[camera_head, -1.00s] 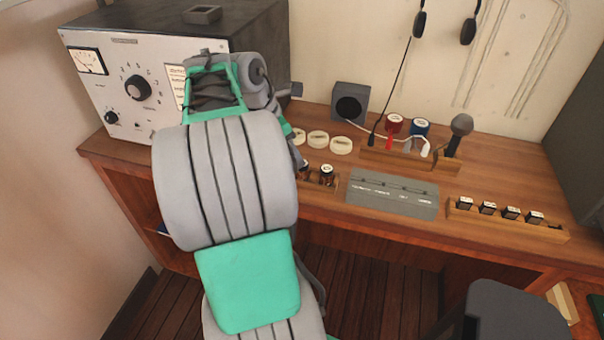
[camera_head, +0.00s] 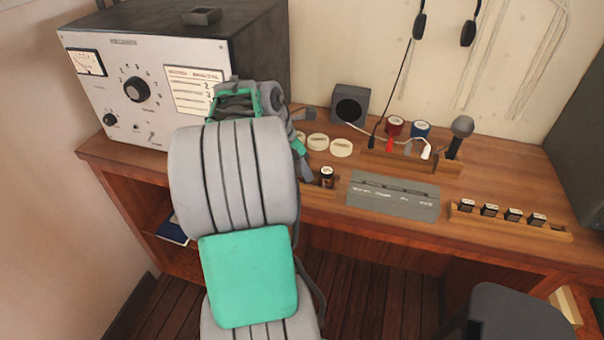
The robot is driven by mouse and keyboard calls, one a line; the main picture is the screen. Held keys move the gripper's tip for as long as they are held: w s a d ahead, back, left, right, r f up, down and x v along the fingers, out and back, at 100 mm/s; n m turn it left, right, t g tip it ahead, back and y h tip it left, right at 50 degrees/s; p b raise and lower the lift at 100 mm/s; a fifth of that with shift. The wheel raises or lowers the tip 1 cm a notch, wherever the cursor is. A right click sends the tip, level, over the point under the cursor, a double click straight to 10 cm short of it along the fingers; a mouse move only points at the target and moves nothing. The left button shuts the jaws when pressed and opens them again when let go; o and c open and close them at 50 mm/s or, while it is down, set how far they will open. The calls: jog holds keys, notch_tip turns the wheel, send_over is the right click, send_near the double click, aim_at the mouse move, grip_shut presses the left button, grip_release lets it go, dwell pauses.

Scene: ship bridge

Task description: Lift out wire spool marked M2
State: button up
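Two round items with pale tops, one red (camera_head: 395,126) and one blue (camera_head: 421,130), stand at the back wooden rack (camera_head: 398,160) and look like spools. A small dark cylinder (camera_head: 327,178) with a pale marked top stands in a low wooden holder (camera_head: 320,193) near the desk's front. The markings are too small to read, so I cannot tell which item is M2. My gripper (camera_head: 306,164) points down beside the dark cylinder, on its left. It is mostly hidden behind my arm, and I cannot see whether its fingers are open or hold anything.
Pale round discs (camera_head: 318,142) and a speaker box (camera_head: 350,104) are behind the holder. A grey panel (camera_head: 393,195), a microphone (camera_head: 462,127) and a rack of small blocks (camera_head: 510,217) lie to the right. A large metered cabinet (camera_head: 145,90) stands at left.

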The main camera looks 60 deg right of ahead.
grip_shut()
dwell(0.3)
jog(key=shift+r, duration=0.5)
notch_tip(320, 180, up, 3)
jog(key=shift+a+p, duration=0.15)
jog(key=shift+p, duration=0.15)
jog(key=s+a+r+p, duration=0.2)
jog(key=a+r, duration=0.7)
jog(key=a, duration=0.4)
jog(key=shift+s+a+p, duration=0.25)
jog(key=shift+s+p, duration=0.05)
jog(key=shift+s, duration=0.05)
